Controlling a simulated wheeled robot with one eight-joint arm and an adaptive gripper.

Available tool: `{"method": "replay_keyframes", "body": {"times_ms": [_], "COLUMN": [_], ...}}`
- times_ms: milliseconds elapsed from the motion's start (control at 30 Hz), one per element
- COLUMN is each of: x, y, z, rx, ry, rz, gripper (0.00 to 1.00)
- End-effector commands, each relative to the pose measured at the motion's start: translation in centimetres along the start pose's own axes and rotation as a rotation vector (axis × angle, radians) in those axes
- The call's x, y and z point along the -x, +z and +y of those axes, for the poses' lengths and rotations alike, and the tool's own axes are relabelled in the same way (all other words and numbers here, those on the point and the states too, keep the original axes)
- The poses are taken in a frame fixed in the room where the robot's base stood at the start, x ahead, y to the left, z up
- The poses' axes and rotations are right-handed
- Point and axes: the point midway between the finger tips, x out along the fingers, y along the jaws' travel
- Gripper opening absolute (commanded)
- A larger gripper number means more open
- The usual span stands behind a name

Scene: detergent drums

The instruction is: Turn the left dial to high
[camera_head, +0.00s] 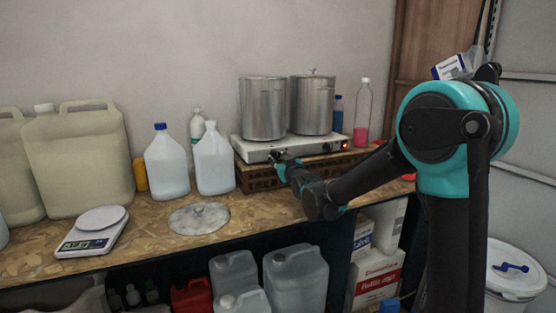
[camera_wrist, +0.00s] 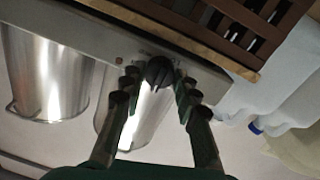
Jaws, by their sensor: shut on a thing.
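The white two-burner hot plate (camera_head: 250,148) stands on a slatted wooden crate on the bench. My gripper (camera_head: 281,164) reaches its front face near the left end. In the wrist view, turned upside down, the black left dial (camera_wrist: 159,69) sits between the two fingertips of my gripper (camera_wrist: 156,77), which is shut on it. The dial's pointer and markings cannot be read. In the head view my gripper mostly hides this dial. The right dial (camera_head: 327,147) shows on the front face, with a red light (camera_head: 345,145) beside it.
Two steel pots (camera_head: 263,108) (camera_head: 312,105) stand on the hot plate, above the wooden crate (camera_head: 262,180). White jugs (camera_head: 214,158) stand just left of it. A glass lid (camera_head: 199,217) and a scale (camera_head: 92,232) lie on the bench. Bottles stand at the right.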

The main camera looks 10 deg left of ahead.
Motion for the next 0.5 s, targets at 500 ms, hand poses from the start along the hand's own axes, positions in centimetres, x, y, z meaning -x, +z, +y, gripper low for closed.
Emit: {"method": "replay_keyframes", "body": {"times_ms": [500], "x": [0.03], "y": [-0.01], "z": [-0.04], "rx": [-0.185], "ry": [-0.001], "rz": [-0.010], "gripper": [0.01]}}
